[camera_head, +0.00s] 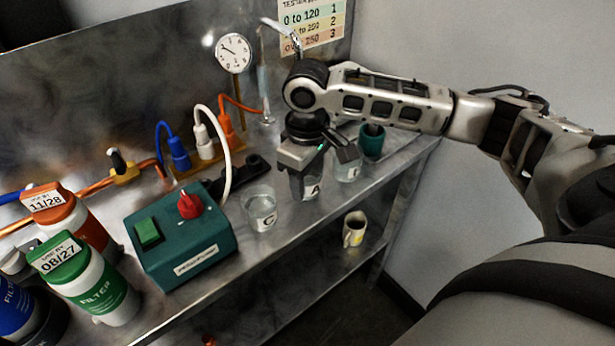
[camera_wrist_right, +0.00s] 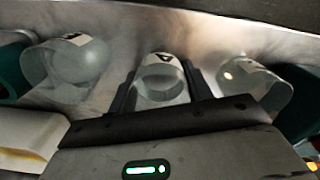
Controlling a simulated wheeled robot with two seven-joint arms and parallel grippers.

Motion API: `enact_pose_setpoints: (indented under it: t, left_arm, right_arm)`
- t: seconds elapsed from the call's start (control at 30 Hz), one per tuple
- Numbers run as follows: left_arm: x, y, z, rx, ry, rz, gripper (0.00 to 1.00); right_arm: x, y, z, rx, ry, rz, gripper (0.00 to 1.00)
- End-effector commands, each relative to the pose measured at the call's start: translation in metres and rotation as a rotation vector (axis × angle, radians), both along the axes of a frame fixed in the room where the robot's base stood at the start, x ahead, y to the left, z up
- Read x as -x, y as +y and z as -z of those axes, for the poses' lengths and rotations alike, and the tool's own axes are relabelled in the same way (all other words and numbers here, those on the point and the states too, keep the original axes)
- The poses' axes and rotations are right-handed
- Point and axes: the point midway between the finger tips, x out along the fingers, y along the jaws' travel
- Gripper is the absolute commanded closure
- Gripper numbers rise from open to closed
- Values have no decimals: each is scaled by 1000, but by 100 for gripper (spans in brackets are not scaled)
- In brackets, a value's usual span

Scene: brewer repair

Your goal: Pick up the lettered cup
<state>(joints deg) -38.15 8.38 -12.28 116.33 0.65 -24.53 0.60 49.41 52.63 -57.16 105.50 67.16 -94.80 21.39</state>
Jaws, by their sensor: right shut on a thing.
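Three clear cups stand in a row on the metal shelf. The cup lettered A (camera_head: 311,188) is in the middle, with cup C (camera_head: 261,208) to its left and another lettered cup (camera_head: 347,167) to its right, its letter hard to read. My right gripper (camera_head: 318,162) is shut on cup A, reaching down from above. In the right wrist view, cup A (camera_wrist_right: 162,82) sits between the two dark fingers (camera_wrist_right: 162,92), with one clear cup on each side. Whether cup A still touches the shelf I cannot tell. My left gripper is not in view.
A teal box (camera_head: 182,240) with a red knob and green button stands left of cup C. A teal container (camera_head: 372,141) stands at the right. Filter bottles (camera_head: 90,280) crowd the left. A gauge (camera_head: 234,53) and pipes stand behind. A mug (camera_head: 354,229) sits on the lower shelf.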

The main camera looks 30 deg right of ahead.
Motion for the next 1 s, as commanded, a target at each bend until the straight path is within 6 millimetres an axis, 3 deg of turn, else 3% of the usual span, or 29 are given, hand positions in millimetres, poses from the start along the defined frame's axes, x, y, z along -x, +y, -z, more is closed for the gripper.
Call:
enact_pose_setpoints:
  t: [0.4,1.0]
  left_arm:
    - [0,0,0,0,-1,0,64]
    - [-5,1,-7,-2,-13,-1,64]
  right_arm:
    - [0,0,-31,-1,-3,0,74]
    - [56,6,-92,1,-2,-1,74]
